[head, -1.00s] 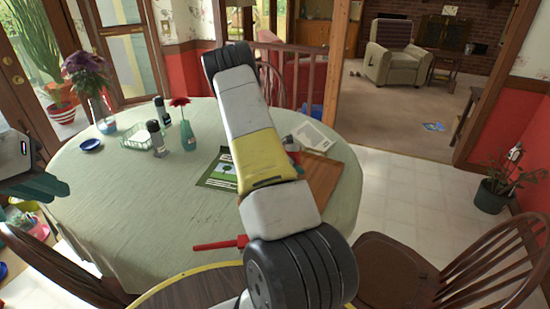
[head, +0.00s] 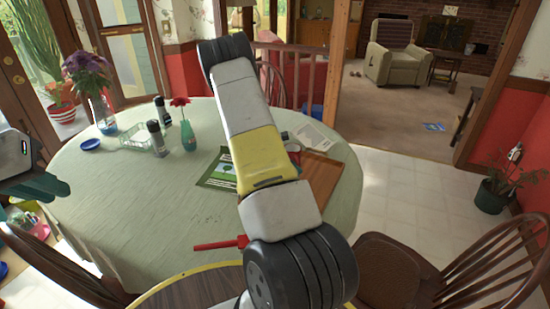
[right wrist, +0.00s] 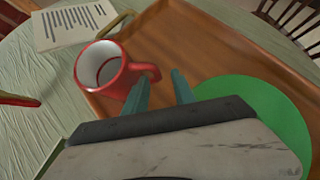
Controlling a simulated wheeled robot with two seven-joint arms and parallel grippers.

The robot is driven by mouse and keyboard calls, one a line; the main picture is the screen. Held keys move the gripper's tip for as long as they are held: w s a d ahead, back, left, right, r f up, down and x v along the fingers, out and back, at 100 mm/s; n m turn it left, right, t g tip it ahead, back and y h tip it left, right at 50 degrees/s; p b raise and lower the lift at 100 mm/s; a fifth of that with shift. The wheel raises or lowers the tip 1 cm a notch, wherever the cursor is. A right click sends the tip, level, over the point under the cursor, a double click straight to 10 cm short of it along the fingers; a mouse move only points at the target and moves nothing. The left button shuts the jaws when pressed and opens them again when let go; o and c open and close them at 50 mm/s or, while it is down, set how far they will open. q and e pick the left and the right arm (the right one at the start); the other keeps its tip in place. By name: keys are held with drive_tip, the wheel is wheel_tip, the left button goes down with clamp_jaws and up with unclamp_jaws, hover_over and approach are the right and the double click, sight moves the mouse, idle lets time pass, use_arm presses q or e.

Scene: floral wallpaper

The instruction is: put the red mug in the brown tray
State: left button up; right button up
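The red mug (right wrist: 92,78) is upright in the right wrist view, its white inside showing and its handle turned toward my right gripper. It overlaps the rim of the brown tray (right wrist: 215,48); I cannot tell whether its base rests inside. My right gripper (right wrist: 160,77) has two teal fingers apart, with the handle's end near the gap between them. In the head view the tray (head: 328,182) shows right of my right arm, which hides that gripper and most of the mug. My left gripper (head: 50,187) is at the far left, away from both.
A green disc (right wrist: 255,100) lies over the tray area. A printed sheet (head: 315,136) lies behind the tray, a green picture card (head: 215,170) left of my arm, and a red stick-like item (head: 218,244) near the front. A flower vase (head: 187,135) and dark bottles stand farther back-left.

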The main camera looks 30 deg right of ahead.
drive_tip(key=w+a+r+n+t+y, duration=0.2)
drive_tip(key=w+a+r+n+t, duration=0.25)
drive_tip(key=r, duration=0.45)
drive_tip(key=w+a+r+n+t+y, duration=0.1)
drive_tip(key=w+a+r+n, duration=0.2)
drive_tip(key=a+r+n, duration=0.45)
drive_tip(key=s+a+r+n+t+y, duration=0.2)
drive_tip(key=s+a+r+n+y, duration=0.15)
drive_tip(key=a+r+n, duration=0.5)
drive_tip(key=s+a+r+n+t+y, duration=0.2)
drive_tip(key=a+r+n+t+y, duration=0.15)
drive_tip(key=a+r+n, duration=0.55)
drive_tip(key=s+a+r+n+g+y, duration=0.25)
drive_tip(key=s+a+r+n, duration=0.2)
drive_tip(key=s+n, duration=0.55)
drive_tip(key=s+f+n+g+h, duration=0.1)
drive_tip(key=s+f+n+g, duration=0.1)
drive_tip(key=s+n, duration=1.3)
drive_tip(key=s+d+f, duration=0.1)
drive_tip(key=s, duration=0.1)
drive_tip(key=shift+s, duration=0.35)
